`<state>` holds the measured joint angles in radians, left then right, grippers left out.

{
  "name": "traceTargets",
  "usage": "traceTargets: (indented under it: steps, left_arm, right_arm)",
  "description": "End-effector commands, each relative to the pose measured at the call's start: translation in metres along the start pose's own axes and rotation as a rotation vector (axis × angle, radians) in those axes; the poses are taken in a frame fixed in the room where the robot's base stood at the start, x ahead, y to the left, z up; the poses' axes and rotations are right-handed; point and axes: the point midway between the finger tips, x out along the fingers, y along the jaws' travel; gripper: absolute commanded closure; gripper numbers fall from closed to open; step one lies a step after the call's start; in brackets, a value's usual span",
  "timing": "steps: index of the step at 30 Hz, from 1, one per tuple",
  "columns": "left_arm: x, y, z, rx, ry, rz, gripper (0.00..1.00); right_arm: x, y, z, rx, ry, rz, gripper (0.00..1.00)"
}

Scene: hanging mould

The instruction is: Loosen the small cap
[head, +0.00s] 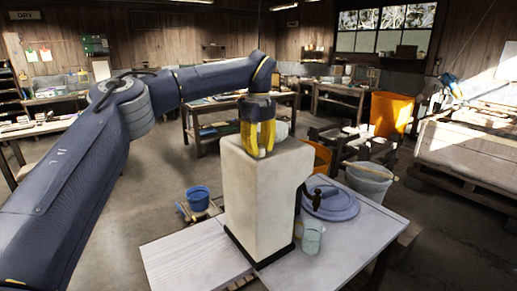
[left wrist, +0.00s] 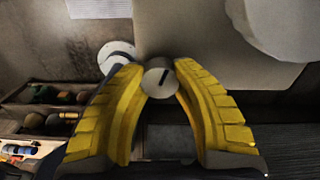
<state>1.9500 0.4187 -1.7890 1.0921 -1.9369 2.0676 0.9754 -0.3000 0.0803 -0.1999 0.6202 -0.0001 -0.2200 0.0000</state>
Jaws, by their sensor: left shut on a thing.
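My left gripper (head: 258,138) has its yellow fingers pointing down at the top of a tall off-white block (head: 262,200), which stands upright on a dark base. The cap sits between the two tips. In the head view the fingers hide the cap. My right gripper is not seen.
The block stands on a pale table (head: 365,235). Beside it are a blue-grey round lid (head: 338,207) with a dark tool on it and a pale green cup (head: 312,238). A blue bucket (head: 198,198), a grey bucket (head: 368,184) and an orange bin (head: 392,112) are beyond.

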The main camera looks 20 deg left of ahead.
Motion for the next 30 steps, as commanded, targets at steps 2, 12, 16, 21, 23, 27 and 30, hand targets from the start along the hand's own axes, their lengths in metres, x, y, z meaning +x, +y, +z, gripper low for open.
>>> traceTargets:
  steps: [2, 12, 16, 21, 23, 27, 30]
  left_arm:
    - [0.002, 0.000, -0.004, 0.004, 0.006, 0.007, 1.00]
    - [0.001, 0.000, -0.002, 0.004, 0.004, 0.004, 0.45]
    - [0.001, 0.000, -0.002, 0.003, 0.002, 0.002, 0.41]
    - [-0.001, 0.000, -0.001, 0.003, 0.001, 0.001, 0.41]
    - [-0.003, 0.000, -0.001, 0.003, 0.001, 0.000, 0.41]
    - [-0.017, -0.001, -0.001, 0.000, 0.000, 0.000, 0.41]
    - [-0.034, -0.001, -0.001, 0.000, -0.001, -0.002, 0.41]
  right_arm:
    - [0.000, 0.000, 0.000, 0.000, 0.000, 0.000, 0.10]
    - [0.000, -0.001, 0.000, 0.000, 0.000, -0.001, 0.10]
    - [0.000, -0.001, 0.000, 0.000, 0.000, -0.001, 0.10]
    - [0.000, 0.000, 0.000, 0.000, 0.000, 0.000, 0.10]
    - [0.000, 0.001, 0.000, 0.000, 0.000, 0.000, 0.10]
    - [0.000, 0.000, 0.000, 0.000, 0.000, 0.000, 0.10]
    - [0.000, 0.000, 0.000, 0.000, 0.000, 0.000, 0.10]
